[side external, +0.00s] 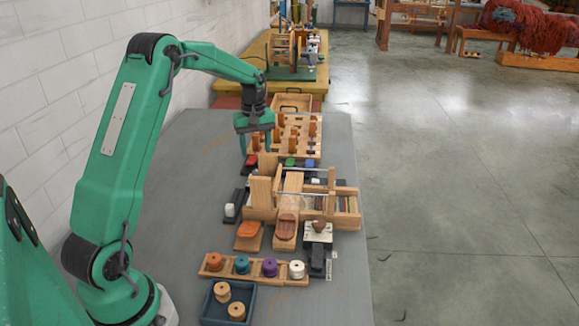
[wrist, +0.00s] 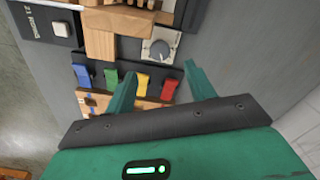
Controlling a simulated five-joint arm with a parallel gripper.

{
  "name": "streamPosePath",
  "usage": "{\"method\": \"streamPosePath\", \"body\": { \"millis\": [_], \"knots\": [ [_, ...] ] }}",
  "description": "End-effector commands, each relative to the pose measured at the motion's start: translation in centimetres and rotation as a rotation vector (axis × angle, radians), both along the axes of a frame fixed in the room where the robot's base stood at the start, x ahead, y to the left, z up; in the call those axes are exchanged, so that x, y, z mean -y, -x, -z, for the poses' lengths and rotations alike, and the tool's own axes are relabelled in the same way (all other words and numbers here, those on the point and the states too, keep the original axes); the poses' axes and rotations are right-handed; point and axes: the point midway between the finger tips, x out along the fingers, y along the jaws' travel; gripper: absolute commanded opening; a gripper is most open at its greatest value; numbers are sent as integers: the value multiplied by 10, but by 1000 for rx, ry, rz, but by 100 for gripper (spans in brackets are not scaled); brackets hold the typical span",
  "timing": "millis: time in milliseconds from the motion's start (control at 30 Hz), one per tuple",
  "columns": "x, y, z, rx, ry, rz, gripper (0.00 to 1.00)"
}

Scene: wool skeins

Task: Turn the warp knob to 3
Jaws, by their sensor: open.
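In the wrist view a round grey knob (wrist: 160,48) with a pointer mark sits on a pale square plate (wrist: 147,42). Its scale is too small to read, and I cannot tell whether it is the warp knob. In the side view a brown knob-like piece (side external: 319,226) sits on a white plate (side external: 316,236) at the front right of the wooden loom. My gripper (wrist: 160,76) is open and empty, with its fingertips apart and the grey knob just beyond them in the picture. In the side view my gripper (side external: 256,146) hangs behind the loom's tall wooden block.
A wooden loom (side external: 262,212) fills the bench's middle. A spool rack (side external: 255,275) and blue tray (side external: 205,308) stand in front. The bench's left side is clear.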

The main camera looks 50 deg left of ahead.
Motion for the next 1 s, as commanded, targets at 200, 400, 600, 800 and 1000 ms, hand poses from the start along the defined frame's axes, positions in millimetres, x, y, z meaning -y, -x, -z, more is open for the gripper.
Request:
{"method": "streamPosePath", "body": {
  "millis": [200,400,600,800,1000],
  "knots": [
    [0,0,0,0,0,-24,54],
    [0,0,7,-1,1,-22,54],
    [0,0,25,-3,1,-21,54],
    [0,1,50,-3,2,-20,54],
    [0,0,70,-1,1,-20,54]
  ]
}}
